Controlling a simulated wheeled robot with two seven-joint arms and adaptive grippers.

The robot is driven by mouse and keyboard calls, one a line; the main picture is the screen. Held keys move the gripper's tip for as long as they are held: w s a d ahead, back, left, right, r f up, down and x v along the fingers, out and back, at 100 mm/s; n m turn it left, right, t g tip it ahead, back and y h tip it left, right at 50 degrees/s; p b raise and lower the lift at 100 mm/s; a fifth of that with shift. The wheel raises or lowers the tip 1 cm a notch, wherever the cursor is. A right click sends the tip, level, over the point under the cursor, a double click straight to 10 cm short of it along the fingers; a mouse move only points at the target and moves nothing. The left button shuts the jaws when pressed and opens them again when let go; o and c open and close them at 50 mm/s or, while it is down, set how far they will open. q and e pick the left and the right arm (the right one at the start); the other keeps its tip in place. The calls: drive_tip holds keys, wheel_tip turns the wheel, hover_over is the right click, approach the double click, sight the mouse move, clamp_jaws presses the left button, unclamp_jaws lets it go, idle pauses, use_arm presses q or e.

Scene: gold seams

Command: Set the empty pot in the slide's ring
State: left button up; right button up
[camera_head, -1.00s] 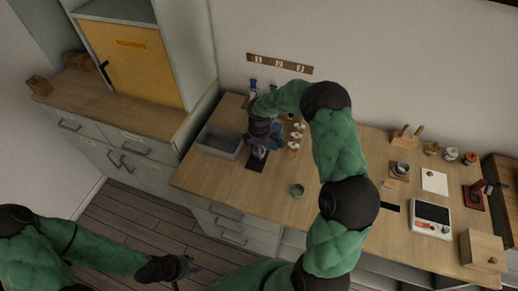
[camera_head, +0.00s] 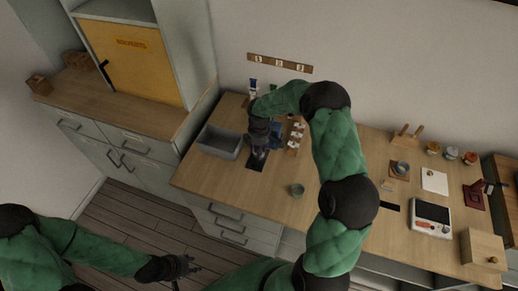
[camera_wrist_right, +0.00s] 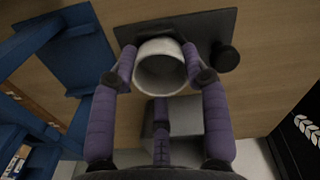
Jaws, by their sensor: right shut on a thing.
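My right gripper (camera_wrist_right: 165,70) is shut on a white round pot (camera_wrist_right: 160,68), with a purple finger on either side of it. The pot's open mouth faces the wrist camera and it looks empty. Behind the pot is a dark flat plate (camera_wrist_right: 120,35) with a black knob (camera_wrist_right: 225,57), probably the slide. Its ring is not clear, and I cannot tell whether the pot touches it. In the head view the right gripper (camera_head: 258,152) is over a dark strip (camera_head: 256,162) on the worktop, and the pot is hard to make out. My left gripper (camera_head: 188,268) looks open and empty, low over the floor.
A grey bin (camera_head: 219,142) stands left of the right gripper. A blue stand (camera_wrist_right: 75,50) is close beside it. A scale (camera_head: 431,217) is further right.

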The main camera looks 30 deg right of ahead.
idle(0.3)
drive_tip(key=o, duration=0.8)
drive_tip(key=shift+o, duration=0.2)
drive_tip(key=shift+r+p, duration=1.7)
drive_tip(key=shift+r, duration=0.8)
wheel_tip(320, 180, up, 12)
